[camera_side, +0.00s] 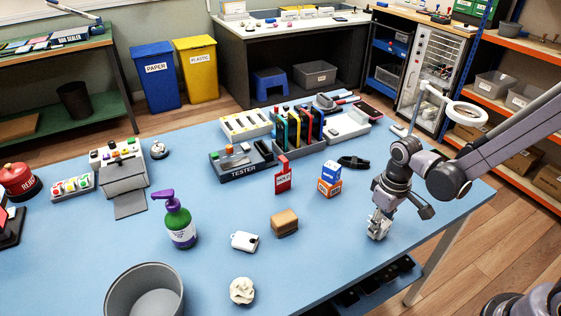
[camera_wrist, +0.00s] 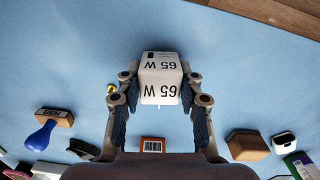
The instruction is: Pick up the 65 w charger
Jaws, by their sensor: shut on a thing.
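The 65 W charger (camera_wrist: 160,78) is a white block with "65 W" printed on two faces and a dark label patch. In the wrist view it sits between the two fingers of my gripper (camera_wrist: 158,97), which is shut on it. In the side view my gripper (camera_side: 378,228) is low over the right part of the blue table, close to its front right edge. There the charger is mostly hidden by the fingers. I cannot tell whether it touches the table.
An orange and blue box stack (camera_side: 329,180), a red "HOLD" stand (camera_side: 283,176), a brown block (camera_side: 285,222), a white case (camera_side: 244,241) and a pump bottle (camera_side: 179,222) stand left of my gripper.

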